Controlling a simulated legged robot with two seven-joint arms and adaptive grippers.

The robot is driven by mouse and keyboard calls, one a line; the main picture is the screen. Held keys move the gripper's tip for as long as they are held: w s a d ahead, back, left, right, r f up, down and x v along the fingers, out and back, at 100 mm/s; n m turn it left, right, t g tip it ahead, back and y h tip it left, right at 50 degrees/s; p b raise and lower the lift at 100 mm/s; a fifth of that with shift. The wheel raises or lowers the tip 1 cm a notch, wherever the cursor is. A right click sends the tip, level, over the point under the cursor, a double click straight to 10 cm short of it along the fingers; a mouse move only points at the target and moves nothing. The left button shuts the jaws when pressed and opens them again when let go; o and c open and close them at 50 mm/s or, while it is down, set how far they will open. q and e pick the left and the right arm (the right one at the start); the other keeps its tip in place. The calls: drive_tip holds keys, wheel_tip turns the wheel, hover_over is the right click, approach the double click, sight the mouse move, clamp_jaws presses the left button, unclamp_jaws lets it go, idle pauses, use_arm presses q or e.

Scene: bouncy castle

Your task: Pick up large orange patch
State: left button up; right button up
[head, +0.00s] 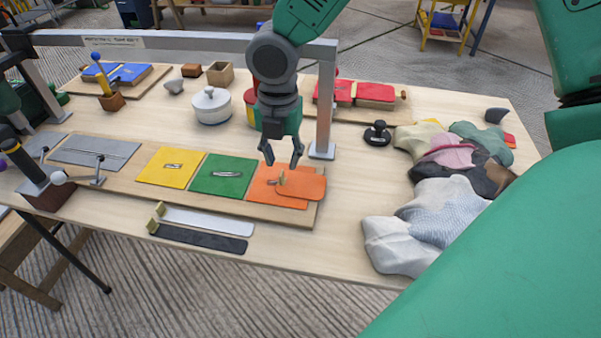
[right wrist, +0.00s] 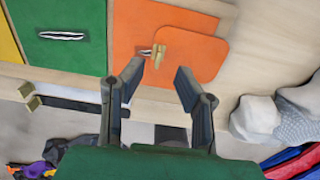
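The large orange patch (head: 310,184) is a flat sheet with rounded corners and a small tan upright tab. It lies overlapping the right part of a square orange panel (head: 262,190) that has a slit. The patch also shows in the right wrist view (right wrist: 202,58), with its tab near its left edge. My right gripper (head: 283,163) is open and empty, pointing down just above the patch and panel. In the right wrist view its fingers (right wrist: 158,68) are apart, with the tab showing beyond and between their tips. My left gripper is not clearly visible.
Yellow (head: 168,167) and green (head: 222,174) panels lie left of the orange one. White (head: 208,221) and black (head: 198,238) strips lie in front. A metal frame (head: 325,100) stands behind; a lidded white pot (head: 211,106) is near it. Crumpled fabrics (head: 430,220) lie right.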

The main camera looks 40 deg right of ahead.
sight(282, 174)
drive_tip(key=f, duration=0.1)
drive_tip(key=f+b, duration=0.1)
drive_tip(key=f, duration=0.2)
drive_tip(key=shift+s+a+f+b, duration=0.1)
drive_tip(key=shift+s+a+b, duration=0.05)
drive_tip(key=shift+a+b, duration=0.2)
drive_tip(key=shift+a+f, duration=0.2)
drive_tip(key=shift+f, duration=0.05)
drive_tip(key=shift+d, duration=0.15)
clamp_jaws()
drive_tip(key=shift+d, duration=0.2)
